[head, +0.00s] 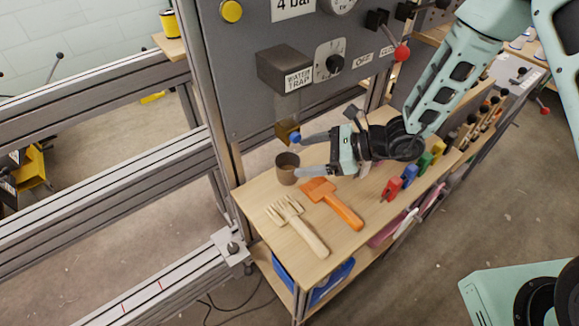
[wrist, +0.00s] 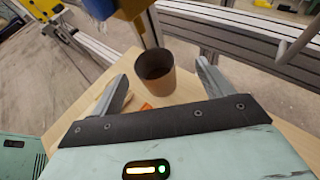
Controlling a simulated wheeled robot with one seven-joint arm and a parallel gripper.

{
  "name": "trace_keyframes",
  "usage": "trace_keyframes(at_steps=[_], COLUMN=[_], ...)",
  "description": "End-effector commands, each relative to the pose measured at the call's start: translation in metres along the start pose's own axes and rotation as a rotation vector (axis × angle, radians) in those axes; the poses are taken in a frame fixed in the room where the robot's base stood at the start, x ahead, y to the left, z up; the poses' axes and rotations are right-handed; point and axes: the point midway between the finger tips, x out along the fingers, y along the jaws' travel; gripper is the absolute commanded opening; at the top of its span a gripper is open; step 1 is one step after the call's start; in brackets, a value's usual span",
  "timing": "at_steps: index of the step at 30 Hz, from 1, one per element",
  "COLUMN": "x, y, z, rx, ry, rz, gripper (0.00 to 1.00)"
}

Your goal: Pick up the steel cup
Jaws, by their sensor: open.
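The steel cup (head: 287,168) stands upright near the back left corner of the wooden bench top and looks brownish grey. In the wrist view the cup (wrist: 157,72) shows its open rim and dark inside. My gripper (head: 302,154) is open and level, with its fingers reaching left towards the cup. In the wrist view my gripper (wrist: 162,74) has one finger on each side of the cup, which sits around the fingertips. I cannot tell whether either finger touches it.
An orange brush (head: 332,203) and a wooden fork-like comb (head: 297,226) lie in front of the cup. Coloured clips (head: 408,175) stand to the right. A grey panel with the water trap box (head: 285,68) rises behind, and a blue knob (head: 294,137) hangs close above the cup.

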Motion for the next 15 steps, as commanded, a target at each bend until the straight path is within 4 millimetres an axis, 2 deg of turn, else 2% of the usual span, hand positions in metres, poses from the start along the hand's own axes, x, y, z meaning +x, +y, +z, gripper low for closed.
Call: trace_keyframes(at_steps=[9,15], x=[0.042,0.055], y=[0.009,0.008], z=[-0.003,-0.004], rx=[-0.003,-0.003], ry=[0.001,0.001], rz=[0.004,0.001], gripper=[0.79,0.79])
